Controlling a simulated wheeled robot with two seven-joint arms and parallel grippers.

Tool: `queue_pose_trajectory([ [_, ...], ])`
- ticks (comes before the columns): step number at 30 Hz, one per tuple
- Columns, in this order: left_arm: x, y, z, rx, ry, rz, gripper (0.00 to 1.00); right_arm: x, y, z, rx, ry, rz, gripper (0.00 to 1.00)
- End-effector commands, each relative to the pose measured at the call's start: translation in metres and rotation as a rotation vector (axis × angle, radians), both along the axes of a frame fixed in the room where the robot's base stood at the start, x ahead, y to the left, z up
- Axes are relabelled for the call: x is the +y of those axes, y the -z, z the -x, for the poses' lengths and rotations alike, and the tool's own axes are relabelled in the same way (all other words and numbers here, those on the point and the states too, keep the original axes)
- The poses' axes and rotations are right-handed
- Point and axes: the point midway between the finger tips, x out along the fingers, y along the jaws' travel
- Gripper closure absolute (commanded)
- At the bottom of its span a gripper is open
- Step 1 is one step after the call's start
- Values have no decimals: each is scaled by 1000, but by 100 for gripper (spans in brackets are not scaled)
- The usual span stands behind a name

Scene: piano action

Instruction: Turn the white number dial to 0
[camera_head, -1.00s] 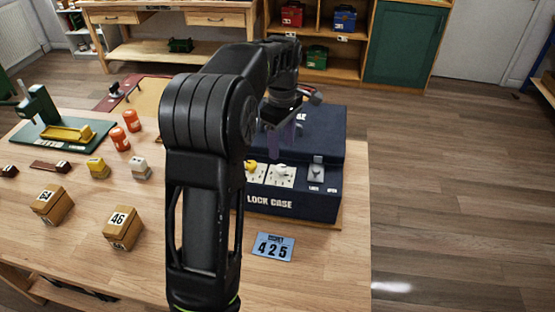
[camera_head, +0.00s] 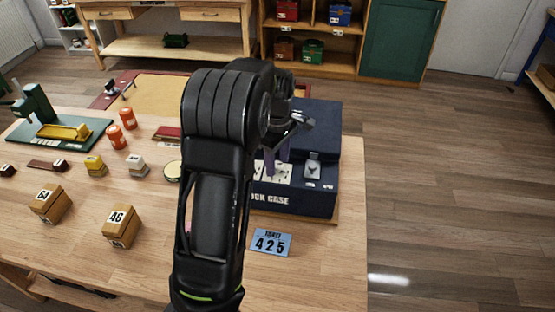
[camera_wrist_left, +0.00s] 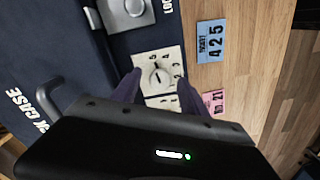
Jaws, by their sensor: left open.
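The dark blue lock case (camera_head: 290,203) stands on the wooden table. In the left wrist view, the white number dial (camera_wrist_left: 160,75) sits on a cream plate with numbers around it. I cannot make out which number it points to. In the head view, its plate (camera_head: 284,177) shows only partly behind my fingers. My left gripper (camera_head: 276,163) is open above the dials. In the left wrist view, its purple fingers (camera_wrist_left: 158,86) stand on either side of the white dial, with no visible grip on it. My right gripper is not in view.
A silver knob (camera_head: 312,170) is right of the white dial. A second number plate (camera_wrist_left: 162,101) is mostly hidden by my gripper. A blue 425 ticket (camera_head: 271,242) and a pink card (camera_wrist_left: 213,102) lie before the case. Two numbered wooden boxes (camera_head: 122,227) stand left.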

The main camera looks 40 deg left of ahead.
Motion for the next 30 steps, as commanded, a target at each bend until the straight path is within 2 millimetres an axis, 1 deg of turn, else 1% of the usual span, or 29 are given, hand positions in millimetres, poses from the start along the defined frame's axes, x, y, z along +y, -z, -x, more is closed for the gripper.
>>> queue_pose_trajectory([
  [2,0,0,0,0,0,0,49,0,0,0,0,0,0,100],
  [3,0,0,0,0,0,0,50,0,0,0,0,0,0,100],
  [21,0,-1,0,0,0,0,99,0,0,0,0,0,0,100],
  [30,0,-1,0,-1,4,0,100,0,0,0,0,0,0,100],
])
